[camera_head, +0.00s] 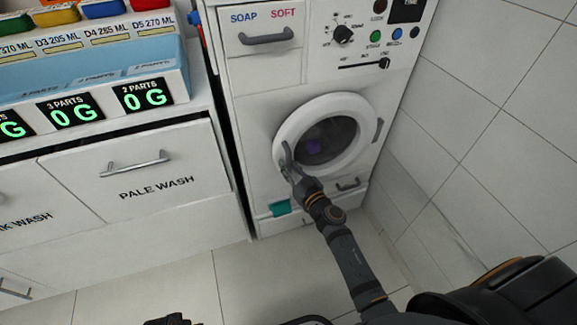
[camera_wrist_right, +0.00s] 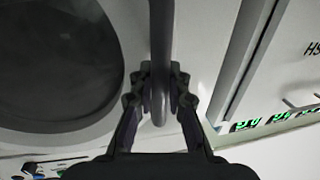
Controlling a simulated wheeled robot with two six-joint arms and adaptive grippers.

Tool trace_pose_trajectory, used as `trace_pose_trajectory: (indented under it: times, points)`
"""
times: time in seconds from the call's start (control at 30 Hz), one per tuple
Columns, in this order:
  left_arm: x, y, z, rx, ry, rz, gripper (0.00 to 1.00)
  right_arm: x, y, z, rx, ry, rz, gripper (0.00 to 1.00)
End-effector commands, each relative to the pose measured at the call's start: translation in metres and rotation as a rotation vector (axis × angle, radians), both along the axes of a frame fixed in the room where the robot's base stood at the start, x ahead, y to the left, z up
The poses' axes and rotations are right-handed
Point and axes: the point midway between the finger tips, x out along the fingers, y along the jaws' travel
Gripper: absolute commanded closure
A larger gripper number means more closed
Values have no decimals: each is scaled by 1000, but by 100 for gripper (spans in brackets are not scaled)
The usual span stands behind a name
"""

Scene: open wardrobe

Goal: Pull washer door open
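The washer door (camera_head: 355,161) is a round white ring with dark glass on the front of the white washer (camera_head: 255,95). It looks closed against the washer front. Its grey bar handle (camera_head: 286,151) is at the door's left side. My right gripper (camera_head: 288,170) is at this handle. In the right wrist view, the handle (camera_wrist_right: 161,40) runs between the two fingertips of my right gripper (camera_wrist_right: 160,78), which press close on both its sides. Dark glass fills the left of that view. A dark part of my left gripper (camera_head: 168,320) shows at the bottom edge; its fingers cannot be made out.
A white counter with drawers, one marked PALE WASH (camera_head: 150,180), stands left of the washer. A tiled wall (camera_head: 490,110) stands close on the right. The tiled floor (camera_head: 150,285) in front is clear. A teal piece (camera_head: 280,208) is low on the washer.

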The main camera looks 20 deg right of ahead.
Motion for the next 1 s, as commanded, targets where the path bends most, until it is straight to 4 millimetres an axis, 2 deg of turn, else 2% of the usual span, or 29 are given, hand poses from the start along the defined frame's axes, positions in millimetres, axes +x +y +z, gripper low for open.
trace_pose_trajectory:
  times: [0.77,0.87,1.0]
  points:
    - [0,0,0,0,-1,0,41,-1,-1,0,-1,1,2,100]
    - [0,0,0,0,-4,0,41,-7,-2,-1,-3,2,16,100]
    - [-3,1,-5,3,-2,0,41,-25,-7,-1,-6,4,66,100]
